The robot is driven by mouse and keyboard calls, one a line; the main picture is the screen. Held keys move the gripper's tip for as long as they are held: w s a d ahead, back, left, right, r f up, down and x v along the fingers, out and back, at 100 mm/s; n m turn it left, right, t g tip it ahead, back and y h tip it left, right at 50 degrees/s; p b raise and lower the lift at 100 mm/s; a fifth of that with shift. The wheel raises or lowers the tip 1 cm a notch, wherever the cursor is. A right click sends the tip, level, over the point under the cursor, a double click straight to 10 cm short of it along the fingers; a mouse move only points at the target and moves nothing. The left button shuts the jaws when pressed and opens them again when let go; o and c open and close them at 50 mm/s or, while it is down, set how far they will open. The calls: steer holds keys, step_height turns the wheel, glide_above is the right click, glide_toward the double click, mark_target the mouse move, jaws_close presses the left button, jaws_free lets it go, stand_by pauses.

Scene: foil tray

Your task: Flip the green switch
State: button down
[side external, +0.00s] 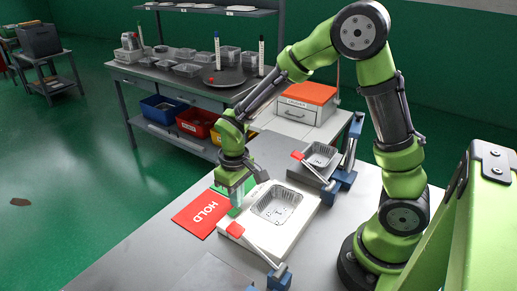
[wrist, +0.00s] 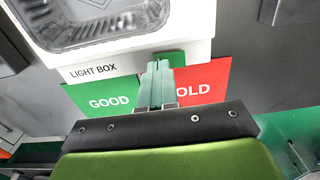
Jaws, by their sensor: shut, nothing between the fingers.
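A small green patch (wrist: 173,58) shows at the front face of the white light box (wrist: 130,60) in the wrist view. It may be the green switch, but my fingers cover part of it, so its position cannot be told. My gripper (wrist: 157,66) is shut and empty, with its fingertips pointing at the light box edge, close to the green patch. In the side view my gripper (side external: 236,203) is low at the left edge of the light box (side external: 300,219). Whether the fingers touch the switch cannot be told.
A foil tray (side external: 277,204) lies on the light box. A red HOLD card (side external: 203,214) and a green GOOD card (wrist: 108,100) lie by its front. A red-tipped lever (side external: 258,246) stands close by.

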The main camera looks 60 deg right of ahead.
mark_target(240, 210)
step_height(240, 210, up, 6)
steer(key=shift+f, duration=0.15)
stand_by(0.5)
steer(key=shift+s+a+f, duration=0.1)
steer(key=shift+s+f, duration=0.05)
steer(key=shift+s, duration=0.3)
steer(key=s+d+r+m+t+y, duration=0.1)
steer(key=s+r+m+t+y, duration=0.1)
steer(key=s+r+m+t, duration=0.2)
steer(key=shift+s+r+t, duration=1.6)
steer(key=shift+s+r, duration=1.85)
steer(key=shift+r, duration=1.5)
